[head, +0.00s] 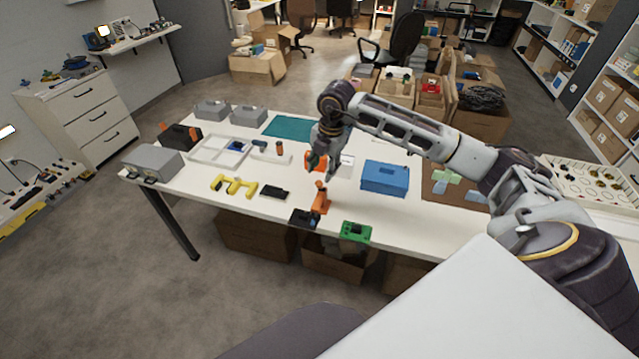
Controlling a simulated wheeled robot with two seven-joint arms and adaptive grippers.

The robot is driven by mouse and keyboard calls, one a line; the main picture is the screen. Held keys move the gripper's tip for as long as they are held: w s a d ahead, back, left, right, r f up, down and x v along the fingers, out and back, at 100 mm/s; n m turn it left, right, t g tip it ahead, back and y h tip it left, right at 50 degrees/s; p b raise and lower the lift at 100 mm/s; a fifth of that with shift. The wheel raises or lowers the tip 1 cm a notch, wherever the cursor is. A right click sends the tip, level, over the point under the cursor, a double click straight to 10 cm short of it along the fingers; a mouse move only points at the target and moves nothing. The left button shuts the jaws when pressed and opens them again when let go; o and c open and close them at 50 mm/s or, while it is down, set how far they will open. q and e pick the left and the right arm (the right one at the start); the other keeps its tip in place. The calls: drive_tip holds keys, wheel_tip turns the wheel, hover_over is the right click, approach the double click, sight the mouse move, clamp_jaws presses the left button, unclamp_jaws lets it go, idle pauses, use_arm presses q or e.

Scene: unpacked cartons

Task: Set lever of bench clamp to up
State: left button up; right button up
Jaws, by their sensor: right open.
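An orange and black device (320,200), which looks like the bench clamp, stands at the table's front edge. Its orange part rises from a black base; at this size I cannot tell the lever's exact position. My right gripper (321,171) points down over the table, just behind and above the device, apart from it as far as I can see. It is open, with nothing seen between its fingers. An orange item shows beside the gripper and is partly hidden by it. My left gripper is out of view.
On the white table (215,165), a blue box (384,177) stands right of the gripper and a green device (356,231) sits at the front edge. A yellow part (234,187), a black block (273,192) and a white tray (220,150) lie to the left.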

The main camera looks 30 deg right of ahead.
sight(320, 181)
drive_tip(key=shift+w+a+f, duration=0.1)
drive_tip(key=shift+w+f, duration=0.1)
drive_tip(key=shift+f, duration=1.05)
drive_tip(key=shift+w+a+f, duration=0.1)
drive_tip(key=shift+w+f, duration=0.05)
drive_tip(key=shift+f, duration=1.1)
drive_tip(key=shift+w+a+f, duration=0.1)
drive_tip(key=shift+w+f, duration=0.1)
drive_tip(key=shift+f, duration=1.05)
drive_tip(key=shift+d, duration=0.1)
clamp_jaws()
